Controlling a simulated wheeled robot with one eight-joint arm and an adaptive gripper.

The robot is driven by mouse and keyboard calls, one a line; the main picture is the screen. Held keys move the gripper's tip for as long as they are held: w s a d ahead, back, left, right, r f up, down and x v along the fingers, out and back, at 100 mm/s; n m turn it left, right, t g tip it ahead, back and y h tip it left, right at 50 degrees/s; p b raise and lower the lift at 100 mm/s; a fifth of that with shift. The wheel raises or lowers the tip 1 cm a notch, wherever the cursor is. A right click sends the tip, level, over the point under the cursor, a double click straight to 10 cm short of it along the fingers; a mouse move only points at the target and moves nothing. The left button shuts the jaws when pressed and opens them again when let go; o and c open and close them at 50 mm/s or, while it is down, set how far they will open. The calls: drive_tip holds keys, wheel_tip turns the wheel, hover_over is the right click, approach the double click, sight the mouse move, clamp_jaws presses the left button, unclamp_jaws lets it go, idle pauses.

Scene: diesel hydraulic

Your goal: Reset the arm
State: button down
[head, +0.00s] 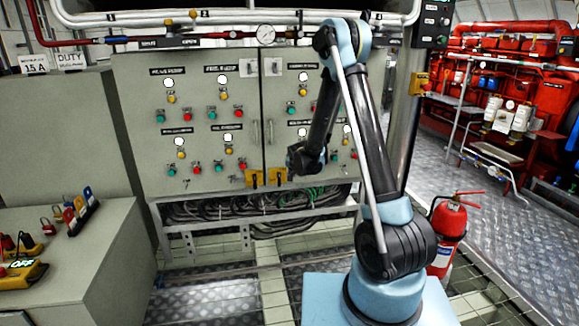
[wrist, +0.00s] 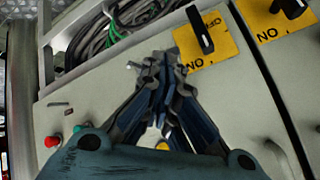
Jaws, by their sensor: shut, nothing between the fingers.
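My arm reaches up from its light-blue base and hangs its end in front of the grey control cabinet (head: 205,60). My gripper shows in the wrist view (wrist: 160,65) with its two fingers together and nothing between them. In the head view the end of my arm is near the lower right of the cabinet, and the fingers cannot be made out there. A rotary switch with a black handle on a yellow plate (wrist: 212,48) is just beside the fingertips in the wrist view. A second yellow-plate switch (wrist: 270,32) is farther right. Whether the fingers touch anything cannot be told.
Black cables (head: 215,210) hang below the cabinet. A red fire extinguisher (head: 448,235) stands right of my base. A grey bench (head: 95,265) with padlocks (head: 75,212) and a yellow meter (head: 22,272) is at left. Open floor lies between bench and base.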

drive_tip(key=s+d+r+n+g+h, duration=0.2)
drive_tip(key=s+d+r+g, duration=0.1)
drive_tip(key=s+d+r, duration=1.45)
drive_tip(key=s+d+f+n+g, duration=0.1)
drive_tip(key=s+d, duration=0.2)
drive_tip(key=s, duration=0.8)
drive_tip(key=s+d+f+n+g, duration=0.1)
drive_tip(key=s+d+f, duration=0.1)
drive_tip(key=s, duration=0.9)
drive_tip(key=s+d+f+n+g, duration=0.1)
drive_tip(key=s+d, duration=0.3)
drive_tip(key=s, duration=0.6)
drive_tip(key=shift+s+f+n, duration=0.3)
drive_tip(key=shift+s+f, duration=0.1)
drive_tip(key=shift+f, duration=0.15)
